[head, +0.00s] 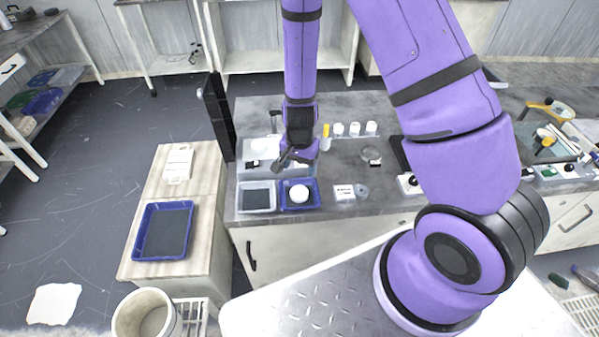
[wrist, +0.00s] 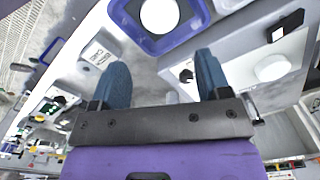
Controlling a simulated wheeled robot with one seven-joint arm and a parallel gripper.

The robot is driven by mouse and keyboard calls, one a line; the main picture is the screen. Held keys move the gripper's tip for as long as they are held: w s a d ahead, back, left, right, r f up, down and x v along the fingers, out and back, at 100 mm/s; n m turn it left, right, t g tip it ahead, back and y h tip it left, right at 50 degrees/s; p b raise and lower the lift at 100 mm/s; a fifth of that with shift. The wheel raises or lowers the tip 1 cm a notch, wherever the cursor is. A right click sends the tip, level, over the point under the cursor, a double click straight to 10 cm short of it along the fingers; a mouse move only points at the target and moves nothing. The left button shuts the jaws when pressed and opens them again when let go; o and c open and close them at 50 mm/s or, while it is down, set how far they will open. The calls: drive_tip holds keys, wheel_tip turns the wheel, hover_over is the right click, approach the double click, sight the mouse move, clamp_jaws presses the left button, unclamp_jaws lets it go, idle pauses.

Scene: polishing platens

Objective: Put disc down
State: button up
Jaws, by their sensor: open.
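A round white disc (head: 299,193) lies in a small blue tray (head: 316,199) near the front edge of the grey bench. In the wrist view the disc (wrist: 160,14) and the blue tray's rim (wrist: 190,36) show at the top, beyond the fingertips. My gripper (head: 286,161) is above the bench just behind the tray. In the wrist view my gripper (wrist: 163,65) has its two blue fingers spread apart with nothing between them. It is apart from the disc.
A pale machine with a round white platen (wrist: 273,67) stands behind the tray. A grey-lined tray (head: 257,197) sits left, a white labelled box (head: 344,192) right. White-capped jars (head: 355,129) stand behind. Another blue tray (head: 163,231) is on the left cabinet.

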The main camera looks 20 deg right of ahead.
wheel_tip(320, 180, up, 26)
drive_tip(key=s+d+n+t+y, duration=0.1)
drive_tip(key=s+n+t+y, duration=0.1)
drive_tip(key=s+n, duration=0.15)
drive_tip(key=s+d+r+n+t+h, duration=0.1)
drive_tip(key=s+d+r+n, duration=0.1)
drive_tip(key=s+r, duration=0.6)
drive_tip(key=s+d+r+n+t+h, duration=0.1)
drive_tip(key=s+d+r+n+t, duration=0.1)
drive_tip(key=s+r, duration=0.7)
drive_tip(key=shift+s+d+n, duration=0.35)
drive_tip(key=shift+d+n, duration=0.4)
drive_tip(key=shift+d, duration=0.15)
